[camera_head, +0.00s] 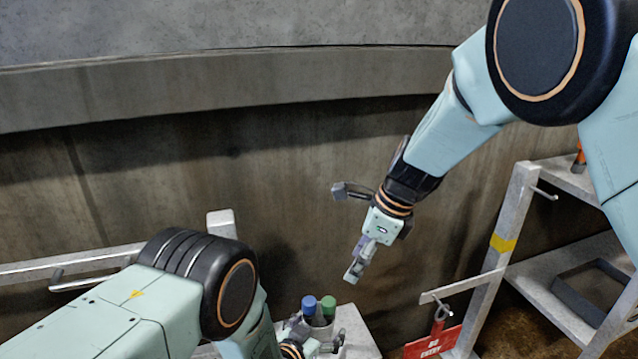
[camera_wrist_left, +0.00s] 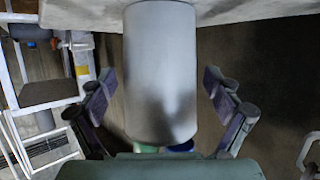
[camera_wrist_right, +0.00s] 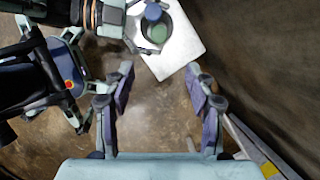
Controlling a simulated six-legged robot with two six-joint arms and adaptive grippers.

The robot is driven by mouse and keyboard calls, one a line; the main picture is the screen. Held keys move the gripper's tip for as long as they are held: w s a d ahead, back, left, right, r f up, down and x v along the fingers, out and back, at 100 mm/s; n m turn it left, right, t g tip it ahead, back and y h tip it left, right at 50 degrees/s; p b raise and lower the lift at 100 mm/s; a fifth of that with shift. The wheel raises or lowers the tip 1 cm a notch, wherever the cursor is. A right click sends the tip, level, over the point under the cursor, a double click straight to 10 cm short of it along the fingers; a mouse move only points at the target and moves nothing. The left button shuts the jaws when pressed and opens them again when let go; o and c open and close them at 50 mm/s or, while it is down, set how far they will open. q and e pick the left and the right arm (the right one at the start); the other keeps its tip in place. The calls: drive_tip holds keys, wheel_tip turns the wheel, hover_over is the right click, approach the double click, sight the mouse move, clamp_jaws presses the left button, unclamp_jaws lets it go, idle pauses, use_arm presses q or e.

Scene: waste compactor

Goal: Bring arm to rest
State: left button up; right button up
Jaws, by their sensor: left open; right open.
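In the head view my left gripper (camera_head: 318,345) is low, beside a grey cup (camera_head: 318,328) that holds a blue-capped thing (camera_head: 309,304) and a green-capped thing (camera_head: 328,303). In the left wrist view the cup (camera_wrist_left: 160,70) stands between the spread, open fingers. I cannot tell whether they touch it. My right gripper (camera_head: 356,268) hangs above and to the right of the cup, pointing down. In the right wrist view its fingers (camera_wrist_right: 158,75) are apart with nothing between them; the cup shows beyond them at the top.
The cup stands on a pale stand top (camera_wrist_right: 182,50). A grey metal shelf frame (camera_head: 505,235) with a red sign (camera_head: 432,343) is at the right in the head view. A metal rail (camera_head: 95,263) runs at the left. A curved concrete wall (camera_head: 200,170) closes the back.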

drive_tip(key=shift+x, duration=1.2)
drive_tip(key=shift+r, duration=0.15)
